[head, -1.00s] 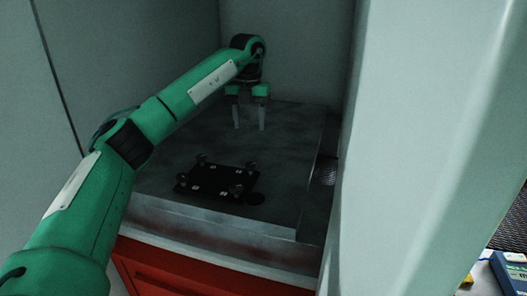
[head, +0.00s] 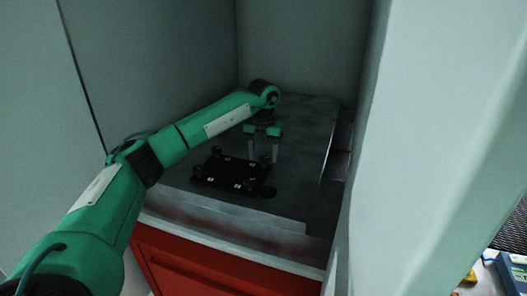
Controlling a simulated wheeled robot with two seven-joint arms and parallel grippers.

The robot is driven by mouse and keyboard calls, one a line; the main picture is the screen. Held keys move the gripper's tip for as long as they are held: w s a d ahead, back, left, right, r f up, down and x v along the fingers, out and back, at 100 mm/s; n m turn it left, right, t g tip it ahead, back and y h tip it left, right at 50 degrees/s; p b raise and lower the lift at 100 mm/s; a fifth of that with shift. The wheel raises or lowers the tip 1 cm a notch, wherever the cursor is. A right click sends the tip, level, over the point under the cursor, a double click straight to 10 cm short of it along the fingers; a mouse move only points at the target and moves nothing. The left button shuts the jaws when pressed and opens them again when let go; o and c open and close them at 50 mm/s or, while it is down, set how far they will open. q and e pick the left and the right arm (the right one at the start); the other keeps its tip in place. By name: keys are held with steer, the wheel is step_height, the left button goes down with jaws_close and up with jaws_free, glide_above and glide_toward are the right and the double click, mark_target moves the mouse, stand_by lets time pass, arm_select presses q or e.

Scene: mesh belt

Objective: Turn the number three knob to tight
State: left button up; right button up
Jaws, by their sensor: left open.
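A black plate (head: 228,172) with several dark knobs at its corners lies on a grey metal slab. White number labels show beside the knobs but are too small to read, so I cannot tell which knob is number three. The plate's far right knob (head: 265,160) is close to my left gripper. My left gripper (head: 263,155) is open, with its two fingers pointing down at the plate's far right corner, one on each side of that knob in the picture. I cannot tell whether the fingers touch it. My right gripper is not in view.
The grey slab (head: 310,165) rests on a red cabinet (head: 205,262). Grey walls stand behind and at the left, and a pale panel (head: 430,130) stands close at the right. A blue device (head: 511,268) shows at the lower right edge.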

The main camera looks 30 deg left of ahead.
arm_select(q)
steer(key=shift+f, duration=0.45)
steer(key=shift+c, duration=0.3)
steer(key=c, duration=0.9)
